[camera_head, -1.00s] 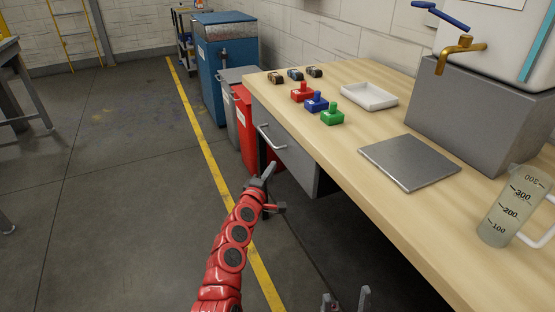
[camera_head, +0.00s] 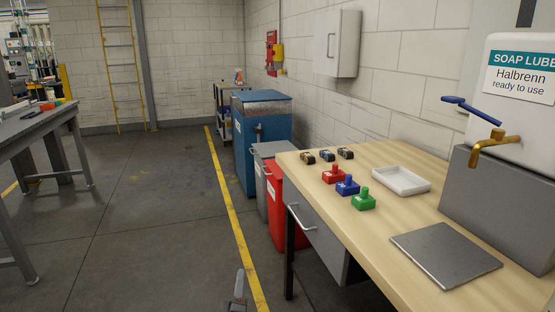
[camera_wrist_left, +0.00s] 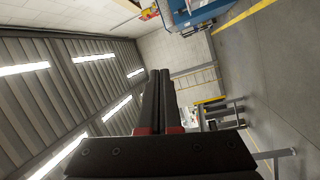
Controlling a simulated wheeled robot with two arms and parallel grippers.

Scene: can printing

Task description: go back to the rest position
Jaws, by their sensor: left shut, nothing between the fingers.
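My left gripper (camera_head: 239,280) shows only as a grey tip at the bottom edge of the head view, over the floor near the yellow line. In the left wrist view its two dark fingers (camera_wrist_left: 158,100) lie together, shut with nothing held. The rest of my left arm is out of the head view. My right gripper is not in view.
The wooden workbench (camera_head: 374,243) stands at the right with red (camera_head: 333,174), blue (camera_head: 347,185) and green (camera_head: 363,199) stamps, a white tray (camera_head: 402,181) and a metal plate (camera_head: 445,254). Bins line the wall. Floor left of the yellow line (camera_head: 232,208) is clear.

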